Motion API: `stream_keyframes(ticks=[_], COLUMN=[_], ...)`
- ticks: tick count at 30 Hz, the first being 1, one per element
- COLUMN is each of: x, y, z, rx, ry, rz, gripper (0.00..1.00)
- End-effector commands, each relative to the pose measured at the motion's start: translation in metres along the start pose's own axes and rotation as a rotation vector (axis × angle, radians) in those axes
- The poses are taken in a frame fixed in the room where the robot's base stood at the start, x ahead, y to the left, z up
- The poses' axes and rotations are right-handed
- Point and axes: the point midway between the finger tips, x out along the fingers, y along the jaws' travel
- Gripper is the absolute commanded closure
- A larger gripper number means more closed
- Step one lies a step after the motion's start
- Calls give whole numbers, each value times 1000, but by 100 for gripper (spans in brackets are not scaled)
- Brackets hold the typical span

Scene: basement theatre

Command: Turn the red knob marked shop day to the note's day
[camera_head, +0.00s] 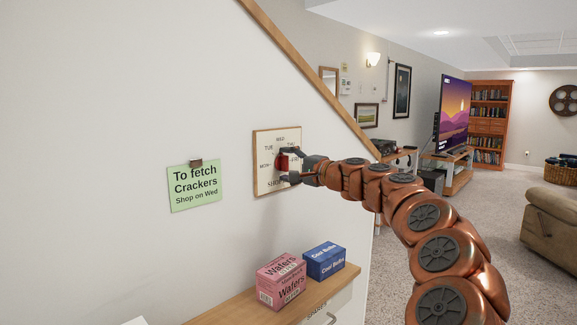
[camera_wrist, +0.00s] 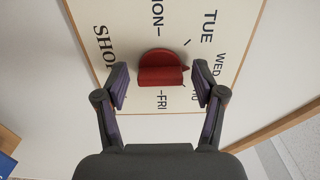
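The red knob (camera_head: 282,162) sits on a white dial board (camera_head: 262,183) with a wooden frame, mounted on the wall. In the wrist view the knob (camera_wrist: 160,70) has a small pointed tip on its right side, aimed toward the WED label (camera_wrist: 220,65). TUE, MON, FRI and a partly hidden THU stand around it. A green note (camera_head: 194,187) on the wall reads "To fetch Crackers Shop on Wed". My gripper (camera_head: 291,167) is at the board. In the wrist view my gripper (camera_wrist: 161,84) is open, its fingers on either side of the knob with visible gaps.
A wooden ledge (camera_head: 330,289) below the board holds a pink Wafers box (camera_head: 281,281) and a blue box (camera_head: 324,261). A sloping wooden trim (camera_head: 310,78) edges the wall. Carpeted room with a television (camera_head: 453,113) lies to the right.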

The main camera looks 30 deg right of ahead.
Motion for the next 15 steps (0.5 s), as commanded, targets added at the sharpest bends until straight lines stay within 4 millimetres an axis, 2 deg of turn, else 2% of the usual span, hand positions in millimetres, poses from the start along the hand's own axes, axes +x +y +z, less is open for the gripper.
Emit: stream_keyframes(ticks=[10, 15], x=[-1, -14], y=[0, -1], z=[0, 0], rx=[0, 1], ry=[0, 0], rz=[0, -1], gripper=[27, 27])
